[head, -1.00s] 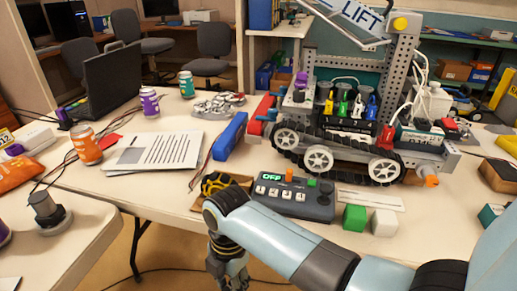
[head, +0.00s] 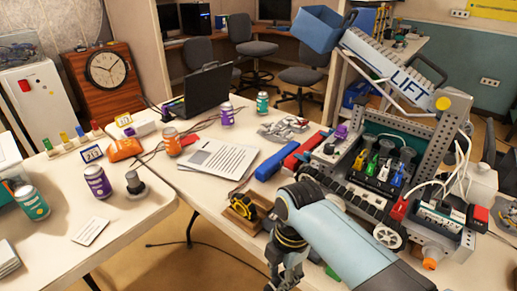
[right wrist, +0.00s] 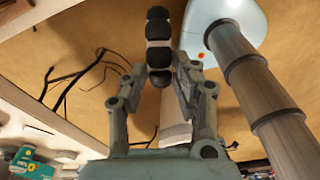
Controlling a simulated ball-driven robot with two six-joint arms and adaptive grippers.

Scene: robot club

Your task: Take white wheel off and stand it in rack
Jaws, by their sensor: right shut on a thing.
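My right gripper (head: 285,279) hangs off the front edge of the table, its fingers pointing down. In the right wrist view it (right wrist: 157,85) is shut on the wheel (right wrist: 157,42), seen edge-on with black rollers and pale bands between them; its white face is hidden. In the head view the wheel cannot be made out. The wooden rack (head: 231,218) stands near the table's front edge, just up and left of the gripper, with a yellow-and-black wheel (head: 243,206) in it. My right forearm covers part of the table beside it. My left gripper is not in view.
The LIFT robot (head: 388,236) stands right of the rack, partly behind my arm. A blue bar (head: 250,158) and a printed sheet (head: 217,159) lie behind the rack. A grey motor-like piece (head: 136,185) stands on the left table. Floor shows between the tables.

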